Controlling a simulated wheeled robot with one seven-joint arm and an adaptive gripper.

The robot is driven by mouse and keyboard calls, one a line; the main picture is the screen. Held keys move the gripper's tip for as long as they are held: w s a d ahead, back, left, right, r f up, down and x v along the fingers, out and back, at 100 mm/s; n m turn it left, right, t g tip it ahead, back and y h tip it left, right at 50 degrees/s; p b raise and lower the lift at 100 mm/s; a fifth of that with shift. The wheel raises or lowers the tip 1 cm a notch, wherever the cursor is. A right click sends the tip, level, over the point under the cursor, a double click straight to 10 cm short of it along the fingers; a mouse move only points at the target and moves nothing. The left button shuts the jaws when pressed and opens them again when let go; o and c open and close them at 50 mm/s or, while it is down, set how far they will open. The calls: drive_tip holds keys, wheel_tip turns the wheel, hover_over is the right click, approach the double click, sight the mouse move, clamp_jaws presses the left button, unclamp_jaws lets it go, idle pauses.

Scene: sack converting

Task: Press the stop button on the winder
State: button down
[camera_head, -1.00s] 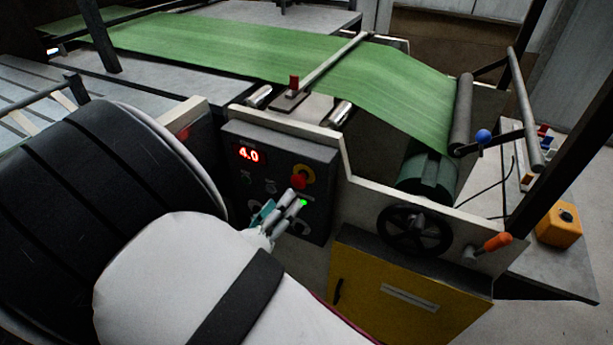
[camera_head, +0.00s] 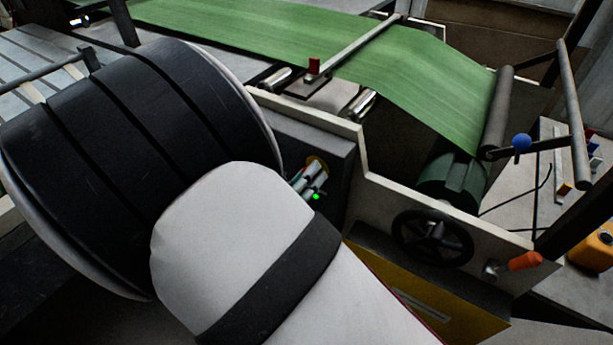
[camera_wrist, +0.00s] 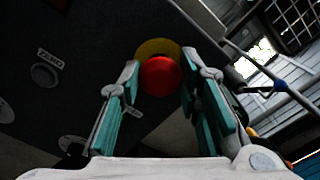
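The red stop button (camera_wrist: 160,76) sits on a yellow collar (camera_wrist: 158,47) on the dark control panel. In the wrist view it appears between my two fingertips, straight ahead. My gripper (camera_wrist: 159,82) is open, with teal-padded fingers apart on either side of the button; whether they touch it I cannot tell. In the head view my gripper (camera_head: 311,180) is in front of the winder's control box (camera_head: 335,150). There only an edge of the yellow collar (camera_head: 319,161) shows; my arm and gripper hide the red button and the display.
A labelled knob (camera_wrist: 44,75) is left of the button in the wrist view. The winder carries a green web (camera_head: 420,85), a black handwheel (camera_head: 432,238) and an orange-handled lever (camera_head: 525,261). A blue-knobbed lever (camera_head: 521,142) stands by the roller.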

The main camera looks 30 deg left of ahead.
drive_tip(key=shift+w, duration=0.5)
drive_tip(key=c, duration=1.2)
unclamp_jaws()
drive_tip(key=shift+o, duration=0.2)
drive_tip(key=s, duration=1.2)
drive_tip(key=shift+a, duration=0.45)
